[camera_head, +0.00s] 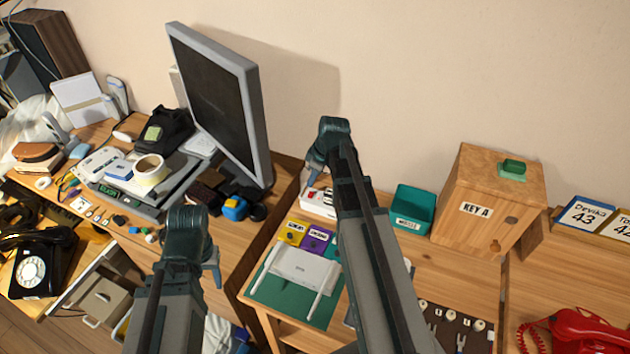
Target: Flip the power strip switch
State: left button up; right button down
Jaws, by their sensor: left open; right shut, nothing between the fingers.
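A white block with red on its top, which looks like the power strip (315,207), lies on the middle table near the wall. My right arm hides part of it, and I cannot make out how its switch stands. My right gripper (313,178) is shut and empty, with its tip just above the far side of the white block; I cannot tell if they touch. My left gripper (214,272) is open and empty, low in front of the left desk, well away from the white block.
A monitor (217,100) stands at the left. A teal bin (413,208) and a wooden KEY A box (488,205) stand right. Red (578,330) and black (40,262) phones sit at the sides.

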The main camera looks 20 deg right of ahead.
aim_at(311, 195)
jog(key=f+b, duration=0.2)
jog(key=f, duration=0.1)
jog(key=shift+w+d+f, duration=0.1)
jog(key=shift+w+d, duration=0.05)
jog(key=shift+d, duration=0.05)
pick_arm(q)
notch_tip(311, 195, down, 3)
jog(key=shift+f, duration=0.1)
